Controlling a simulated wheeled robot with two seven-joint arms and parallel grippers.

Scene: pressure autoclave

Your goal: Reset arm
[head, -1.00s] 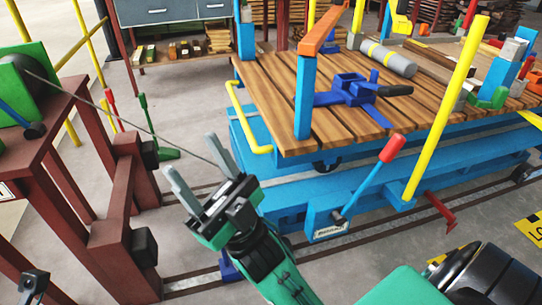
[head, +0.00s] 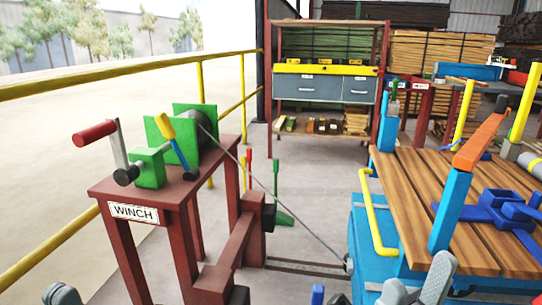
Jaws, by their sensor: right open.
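In the head view my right gripper (head: 418,284) shows at the bottom right as two grey fingers, apart and empty, in front of the blue cart. Its body is below the frame. My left gripper (head: 63,294) shows only as a grey tip at the bottom left edge, so its opening cannot be judged. No object shows in either one.
A red-brown winch stand (head: 165,185) with a green winch and red-knobbed crank (head: 95,133) stands at left. Its cable runs to the blue wood-topped cart (head: 407,180) at right. A yellow railing (head: 110,82) lies behind; a drawer shelf (head: 325,85) stands at the back.

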